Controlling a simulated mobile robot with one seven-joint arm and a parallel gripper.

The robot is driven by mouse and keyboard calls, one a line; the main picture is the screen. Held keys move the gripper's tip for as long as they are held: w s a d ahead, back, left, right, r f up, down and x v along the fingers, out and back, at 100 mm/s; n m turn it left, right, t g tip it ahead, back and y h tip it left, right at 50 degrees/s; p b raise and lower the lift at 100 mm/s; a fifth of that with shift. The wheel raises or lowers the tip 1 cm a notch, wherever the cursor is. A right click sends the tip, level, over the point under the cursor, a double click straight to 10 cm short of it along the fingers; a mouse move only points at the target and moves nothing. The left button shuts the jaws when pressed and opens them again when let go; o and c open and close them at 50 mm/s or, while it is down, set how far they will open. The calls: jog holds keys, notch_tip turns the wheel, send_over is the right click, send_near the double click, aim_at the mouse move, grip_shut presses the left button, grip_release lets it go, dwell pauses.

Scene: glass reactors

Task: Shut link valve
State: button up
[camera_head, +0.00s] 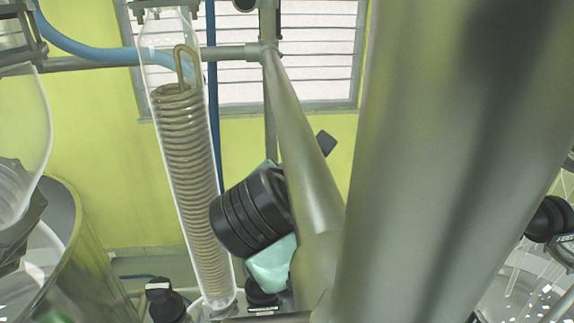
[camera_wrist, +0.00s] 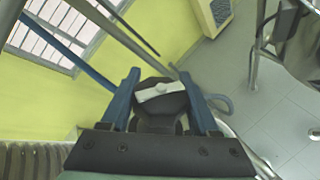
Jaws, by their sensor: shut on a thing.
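In the wrist view, my gripper (camera_wrist: 160,100) has its two blue fingers on either side of a black valve knob (camera_wrist: 158,110) with a pale bar across its top. The fingers are shut on this knob. In the head view, my arm fills the right middle and the fingertips are hidden. Below the wrist's teal part, a black knob with a pale label (camera_head: 262,297) shows in part. Another black knob (camera_head: 166,298) stands to its left. No readable marking tells which one is the link valve.
A tall glass column with a metal coil (camera_head: 188,170) rises just left of my wrist. A large vessel (camera_head: 75,255) stands at the left. More glassware and a black fitting (camera_head: 550,218) are at the right. A blue hose (camera_head: 85,45) and metal pipes cross the top.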

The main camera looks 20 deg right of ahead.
jog(key=shift+r+m+g+p, duration=0.1)
jog(key=shift+m+g+p, duration=0.2)
jog(key=shift+g+p, duration=0.15)
jog(key=shift+s, duration=0.1)
jog(key=o, duration=1.4)
jog(key=shift+f, duration=0.25)
